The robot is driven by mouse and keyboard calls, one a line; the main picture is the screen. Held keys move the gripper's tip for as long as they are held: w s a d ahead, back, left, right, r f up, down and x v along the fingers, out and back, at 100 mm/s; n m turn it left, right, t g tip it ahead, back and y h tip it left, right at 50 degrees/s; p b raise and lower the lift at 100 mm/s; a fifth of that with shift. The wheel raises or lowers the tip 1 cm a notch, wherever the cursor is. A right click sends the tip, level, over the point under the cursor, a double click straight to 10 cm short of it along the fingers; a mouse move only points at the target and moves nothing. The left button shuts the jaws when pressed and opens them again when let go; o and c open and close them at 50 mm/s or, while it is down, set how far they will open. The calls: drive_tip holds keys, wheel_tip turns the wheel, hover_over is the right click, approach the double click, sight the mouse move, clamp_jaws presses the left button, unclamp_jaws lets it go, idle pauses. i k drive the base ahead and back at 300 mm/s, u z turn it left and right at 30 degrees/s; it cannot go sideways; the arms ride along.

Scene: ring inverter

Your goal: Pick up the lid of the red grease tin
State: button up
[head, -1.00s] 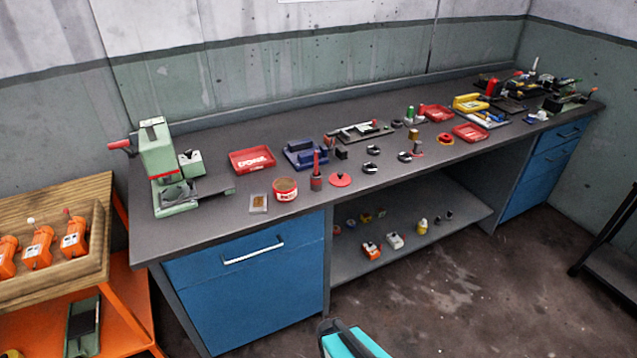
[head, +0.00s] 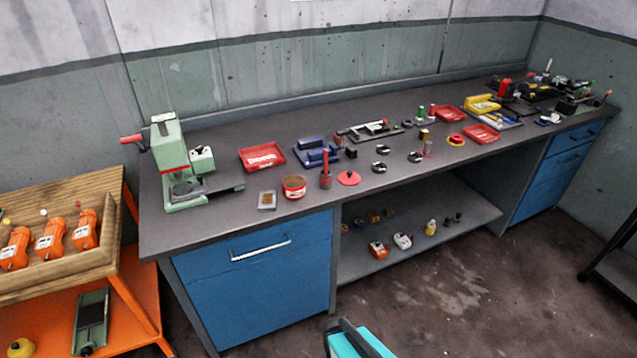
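The red grease tin (head: 293,188) stands on the dark workbench near its front edge, left of the middle. It is a short round tin with a pale label band and a brownish top, so it looks open. A flat red disc with a small knob (head: 348,178), which looks like its lid, lies on the bench to the right of the tin, apart from it. An upright tool with a red handle (head: 325,170) stands between the two. My gripper is not in view.
A red tray (head: 262,158) and blue blocks (head: 316,154) lie behind the tin. A small framed plate (head: 267,200) lies left of it. A green press (head: 172,165) stands at the bench's left end. A teal object (head: 358,341) shows at the bottom edge.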

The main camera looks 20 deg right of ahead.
sight(348, 178)
drive_tip(key=k, duration=0.65)
drive_tip(key=u, duration=0.4)
drive_tip(key=i, duration=1.05)
drive_tip(key=u, duration=0.5)
